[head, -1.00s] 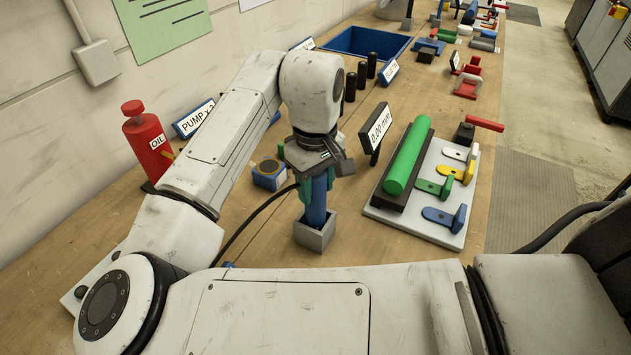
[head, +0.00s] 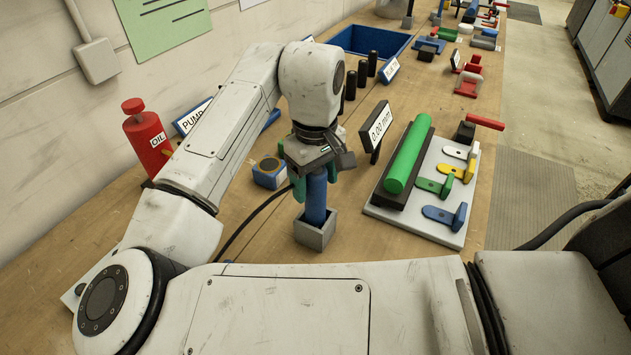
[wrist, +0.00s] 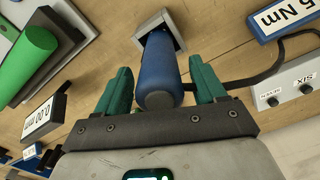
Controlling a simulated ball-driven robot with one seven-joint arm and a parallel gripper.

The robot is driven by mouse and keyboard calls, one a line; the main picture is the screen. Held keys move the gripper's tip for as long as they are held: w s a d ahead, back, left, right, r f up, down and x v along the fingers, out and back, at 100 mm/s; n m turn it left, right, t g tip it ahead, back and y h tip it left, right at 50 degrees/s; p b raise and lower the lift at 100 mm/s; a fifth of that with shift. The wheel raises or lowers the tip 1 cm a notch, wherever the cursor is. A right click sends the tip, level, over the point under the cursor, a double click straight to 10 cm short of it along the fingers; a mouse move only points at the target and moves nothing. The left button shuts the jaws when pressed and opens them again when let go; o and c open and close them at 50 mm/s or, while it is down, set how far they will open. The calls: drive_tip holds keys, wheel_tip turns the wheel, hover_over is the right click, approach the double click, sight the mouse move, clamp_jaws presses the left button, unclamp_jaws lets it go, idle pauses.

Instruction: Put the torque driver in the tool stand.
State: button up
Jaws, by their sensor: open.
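The torque driver (head: 316,205) is a blue cylinder with a black cable beside it. It stands upright, or nearly so, with its lower end inside the grey square tool stand (head: 314,236). In the wrist view the driver (wrist: 159,70) runs down into the stand (wrist: 152,22); its tip is hidden inside. My gripper (head: 316,182) is over the driver's upper end. The wrist view shows the green fingers of my gripper (wrist: 162,84) open on both sides of the driver, with a gap on each side.
A white board (head: 446,232) with a green cylinder (head: 408,158) and coloured clamps lies right of the stand. A 0.00 mm display (head: 375,128) stands behind. A blue-sided block (head: 269,178) and red oil bottle (head: 147,140) are at left.

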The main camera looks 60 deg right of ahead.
wheel_tip(320, 180, up, 11)
drive_tip(key=shift+r+b, duration=0.15)
drive_tip(key=shift+b, duration=0.15)
idle(0.6)
